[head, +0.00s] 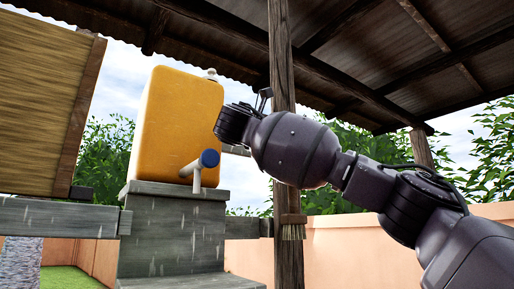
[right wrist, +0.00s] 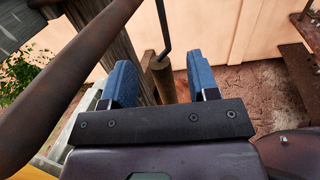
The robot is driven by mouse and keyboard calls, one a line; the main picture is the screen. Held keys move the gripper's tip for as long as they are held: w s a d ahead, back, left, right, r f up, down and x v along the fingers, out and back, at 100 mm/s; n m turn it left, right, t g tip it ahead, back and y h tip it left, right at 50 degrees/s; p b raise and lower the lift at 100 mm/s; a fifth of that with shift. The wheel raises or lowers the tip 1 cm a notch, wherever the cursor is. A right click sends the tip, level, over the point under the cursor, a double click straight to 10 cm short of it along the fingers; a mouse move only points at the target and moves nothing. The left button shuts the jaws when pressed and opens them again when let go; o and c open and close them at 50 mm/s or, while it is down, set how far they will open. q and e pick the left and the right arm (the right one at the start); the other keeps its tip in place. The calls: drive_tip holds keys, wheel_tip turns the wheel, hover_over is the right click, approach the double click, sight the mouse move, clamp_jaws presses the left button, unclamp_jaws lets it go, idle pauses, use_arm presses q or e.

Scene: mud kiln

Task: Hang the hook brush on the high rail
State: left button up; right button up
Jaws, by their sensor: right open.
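A brush (head: 293,229) with a wooden block and pale bristles pointing down shows low against the wooden post in the head view. Its upper part and what holds it cannot be made out. My right gripper (right wrist: 158,65) is open, with blue fingers wide apart and nothing gripped. A thin dark bent rod and a brown wooden piece (right wrist: 162,78) show beyond the gap between the fingers; I cannot tell if they belong to the brush. A thick brown rail (right wrist: 82,75) crosses the left of the wrist view. I cannot tell if it is the high rail.
A yellow jug (head: 178,125) stands on a grey block pedestal (head: 170,235), with a blue-ended tap (head: 209,158) in front. A wooden post (head: 282,60) rises behind my right arm to the corrugated roof (head: 380,60). A wooden panel (head: 40,100) is at left.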

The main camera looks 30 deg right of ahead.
use_arm(q)
wheel_tip(320, 180, down, 2)
drive_tip(key=shift+w+d+f+b, duration=0.1)
drive_tip(key=shift+f+b, duration=0.1)
drive_tip(key=shift+b, duration=0.95)
use_arm(e)
drive_tip(key=v, duration=0.3)
drive_tip(key=shift+w+a+f, duration=0.1)
drive_tip(key=shift+f, duration=0.15)
use_arm(q)
drive_tip(key=shift+s+p, duration=0.45)
drive_tip(key=shift+s, duration=0.05)
use_arm(e)
drive_tip(key=v, duration=0.5)
drive_tip(key=shift+a, duration=0.25)
